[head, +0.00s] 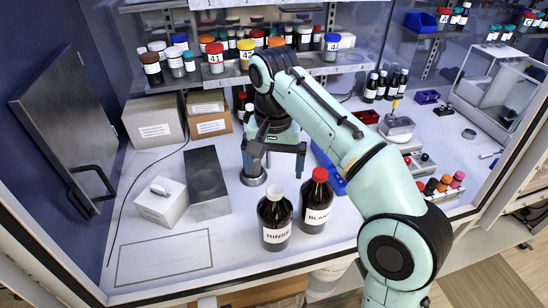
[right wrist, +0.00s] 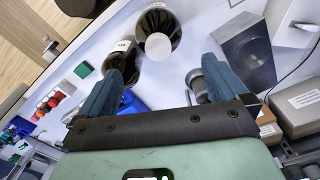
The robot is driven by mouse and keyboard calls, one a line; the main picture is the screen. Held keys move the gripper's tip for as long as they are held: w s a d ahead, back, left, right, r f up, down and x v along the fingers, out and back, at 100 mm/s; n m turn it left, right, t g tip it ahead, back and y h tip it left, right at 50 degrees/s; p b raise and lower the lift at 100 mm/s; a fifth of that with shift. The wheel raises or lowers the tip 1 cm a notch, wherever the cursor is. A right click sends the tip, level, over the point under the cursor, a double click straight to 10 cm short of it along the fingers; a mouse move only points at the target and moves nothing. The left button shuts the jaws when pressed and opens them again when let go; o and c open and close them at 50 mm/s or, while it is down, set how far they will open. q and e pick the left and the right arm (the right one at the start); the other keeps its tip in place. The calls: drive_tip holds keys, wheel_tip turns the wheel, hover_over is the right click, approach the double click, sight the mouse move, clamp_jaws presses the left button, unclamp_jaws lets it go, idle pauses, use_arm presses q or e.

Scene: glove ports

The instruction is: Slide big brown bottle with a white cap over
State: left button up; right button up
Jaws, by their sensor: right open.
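The big brown bottle with a white cap (head: 276,226), labelled RINSE, stands upright near the front of the white bench. It also shows from above in the right wrist view (right wrist: 156,20), with its white cap towards the gripper. My right gripper (head: 277,173) is open and empty, behind and above the bottle in the head view. In the right wrist view its two fingers (right wrist: 161,70) are spread, and the bottle lies beyond their tips, apart from them. My left gripper is not in view.
A brown bottle with a red cap (head: 316,207), labelled BLANK, stands close at the right. A dark metal block (head: 206,183) and a white box (head: 160,203) stand at the left. A thin outlined rectangle (head: 164,260) on the front left bench is empty. Loaded shelves run behind.

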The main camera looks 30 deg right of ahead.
sight(275, 190)
drive_tip(key=f+b, duration=0.1)
drive_tip(key=f, duration=0.5)
drive_tip(key=f+b, duration=0.1)
drive_tip(key=f, duration=0.2)
drive_tip(key=shift+s+f+b, duration=0.25)
drive_tip(key=shift+f+b, duration=0.1)
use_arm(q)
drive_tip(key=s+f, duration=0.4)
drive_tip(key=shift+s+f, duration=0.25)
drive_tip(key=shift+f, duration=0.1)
use_arm(e)
drive_tip(key=shift+f, duration=0.65)
drive_tip(key=c, duration=1.3)
drive_tip(key=shift+w, duration=0.1)
